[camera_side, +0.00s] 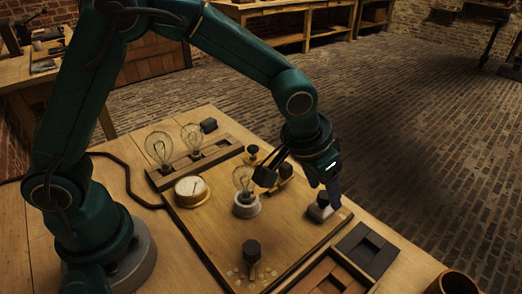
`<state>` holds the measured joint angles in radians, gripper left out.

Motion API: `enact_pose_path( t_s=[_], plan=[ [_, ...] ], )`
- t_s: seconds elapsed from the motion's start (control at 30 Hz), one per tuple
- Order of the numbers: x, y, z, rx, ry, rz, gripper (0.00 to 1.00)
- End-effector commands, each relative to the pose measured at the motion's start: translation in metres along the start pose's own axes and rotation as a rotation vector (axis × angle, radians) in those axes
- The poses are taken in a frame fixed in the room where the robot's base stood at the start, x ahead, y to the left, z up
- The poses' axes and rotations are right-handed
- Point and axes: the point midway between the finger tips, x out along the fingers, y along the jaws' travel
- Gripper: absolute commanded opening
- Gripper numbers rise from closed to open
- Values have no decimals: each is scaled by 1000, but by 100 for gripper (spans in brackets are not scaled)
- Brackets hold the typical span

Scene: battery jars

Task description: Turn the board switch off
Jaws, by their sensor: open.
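The wooden board (207,236) lies on the table and carries several fittings. A dark rotary knob (251,249) stands near its front, with small studs around its foot. I cannot tell for certain which fitting is the board switch. My gripper (299,184) is open, pointing down over the right part of the board. I cannot tell whether either touches.
A bulb (244,182) on a white socket and a round brass gauge (191,190) stand on the board. Two bulbs (160,149) sit in a wooden rack behind. A dark tray (366,249), a wooden tray (332,277) and a brown pot (455,283) are at front right.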

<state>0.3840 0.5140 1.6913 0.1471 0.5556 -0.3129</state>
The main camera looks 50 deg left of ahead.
Motion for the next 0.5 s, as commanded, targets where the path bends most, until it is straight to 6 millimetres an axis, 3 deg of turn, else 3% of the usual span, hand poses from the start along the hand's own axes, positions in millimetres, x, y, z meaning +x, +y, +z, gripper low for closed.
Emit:
enact_pose_path(
  t_s=[0.3,0.5],
  plan=[
    [-38,0,-1,-1,4,2,62],
    [-44,0,0,-1,1,1,62]
  ],
)
